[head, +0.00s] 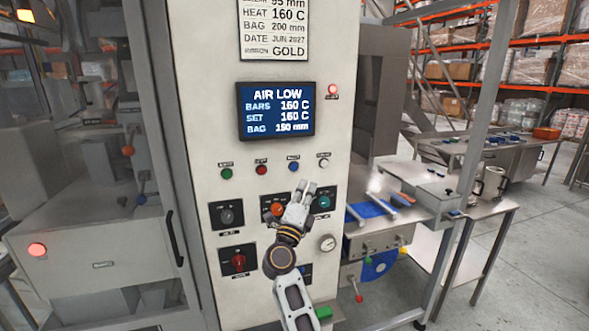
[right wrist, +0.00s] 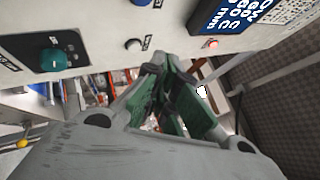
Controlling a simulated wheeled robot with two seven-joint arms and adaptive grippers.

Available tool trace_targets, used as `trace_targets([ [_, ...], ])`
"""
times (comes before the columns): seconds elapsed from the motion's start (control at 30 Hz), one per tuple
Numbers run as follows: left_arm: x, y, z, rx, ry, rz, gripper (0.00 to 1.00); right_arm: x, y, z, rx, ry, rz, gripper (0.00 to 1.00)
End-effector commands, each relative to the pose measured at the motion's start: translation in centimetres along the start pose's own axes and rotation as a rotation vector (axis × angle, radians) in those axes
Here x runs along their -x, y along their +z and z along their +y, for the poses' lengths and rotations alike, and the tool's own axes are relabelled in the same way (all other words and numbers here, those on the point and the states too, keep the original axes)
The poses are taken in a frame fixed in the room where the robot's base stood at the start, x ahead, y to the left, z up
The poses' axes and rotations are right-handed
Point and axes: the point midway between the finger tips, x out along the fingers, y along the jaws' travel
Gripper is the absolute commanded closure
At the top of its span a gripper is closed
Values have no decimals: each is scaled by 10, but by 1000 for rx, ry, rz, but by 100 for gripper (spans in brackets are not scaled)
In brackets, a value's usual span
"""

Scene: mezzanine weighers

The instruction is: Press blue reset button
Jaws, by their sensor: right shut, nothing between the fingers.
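The blue button (head: 293,167) sits in a row of small buttons on the pale machine panel, below the display. It shows whole in the head view, and a blue cap (right wrist: 141,2) is cut by the top edge of the right wrist view. My right gripper (head: 306,184) is in front of the panel, a little below and to the right of the blue button in the picture. Its fingers are shut and empty, also in the right wrist view (right wrist: 160,70). I see no clear contact with any button. My left gripper is not in view.
A green button (head: 227,174), a red button (head: 261,170) and a white button (head: 323,163) share the row. The display (head: 275,110) reads AIR LOW. A steel table (head: 425,190) stands right.

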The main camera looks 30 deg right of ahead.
Motion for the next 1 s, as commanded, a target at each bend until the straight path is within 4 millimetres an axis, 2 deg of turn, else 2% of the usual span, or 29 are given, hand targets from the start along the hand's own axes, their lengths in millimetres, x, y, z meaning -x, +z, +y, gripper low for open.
trace_targets([
  [0.1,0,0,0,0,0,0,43,-4,-7,-10,-34,-2,25,100],
  [0.23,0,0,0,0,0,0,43,-5,-9,-14,-46,-1,34,100],
  [0.67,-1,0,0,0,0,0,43,-6,-8,-13,-46,-2,32,100],
  [1.0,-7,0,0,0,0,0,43,-19,1,-4,-45,-4,32,100],
])
